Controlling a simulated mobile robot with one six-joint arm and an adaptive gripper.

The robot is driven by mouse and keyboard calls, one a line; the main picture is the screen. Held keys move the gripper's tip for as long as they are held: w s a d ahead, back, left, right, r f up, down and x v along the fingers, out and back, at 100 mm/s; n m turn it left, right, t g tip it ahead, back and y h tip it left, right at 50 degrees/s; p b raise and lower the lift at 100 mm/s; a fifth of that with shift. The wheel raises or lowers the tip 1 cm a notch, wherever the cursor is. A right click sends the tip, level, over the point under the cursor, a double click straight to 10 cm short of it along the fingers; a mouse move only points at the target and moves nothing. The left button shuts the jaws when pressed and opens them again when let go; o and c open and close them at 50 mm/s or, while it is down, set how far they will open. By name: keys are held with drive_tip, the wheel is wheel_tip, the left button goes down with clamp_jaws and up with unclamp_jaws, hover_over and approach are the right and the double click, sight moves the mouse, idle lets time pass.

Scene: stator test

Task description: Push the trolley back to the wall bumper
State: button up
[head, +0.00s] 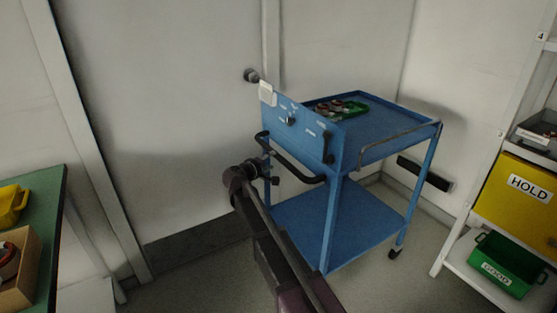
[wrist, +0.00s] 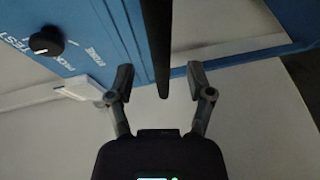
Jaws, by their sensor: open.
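The blue trolley (head: 340,225) stands upright on the floor in the middle of the head view, with a control panel at its near end. A black bar handle (head: 292,163) sticks out from that end. My gripper (head: 269,172) is at the handle's left part. In the wrist view my gripper (wrist: 160,74) is open, with the black handle (wrist: 157,40) between its fingers and a gap on both sides. The dark wall bumper (head: 425,173) is low on the back wall, behind the trolley's right side. The trolley looks apart from it, but part of the gap is hidden.
Stator parts (head: 337,109) lie on the trolley's top. A white shelf (head: 453,229) with a yellow HOLD bin (head: 517,203) and a green GOOD bin (head: 508,264) stands close at right. A green-topped table (head: 47,200) is at left. A grey door (head: 165,110) is behind.

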sight(277, 158)
drive_tip(key=shift+b+x, duration=0.35)
drive_tip(key=shift+x, duration=2.25)
drive_tip(key=shift+c, duration=0.2)
clamp_jaws()
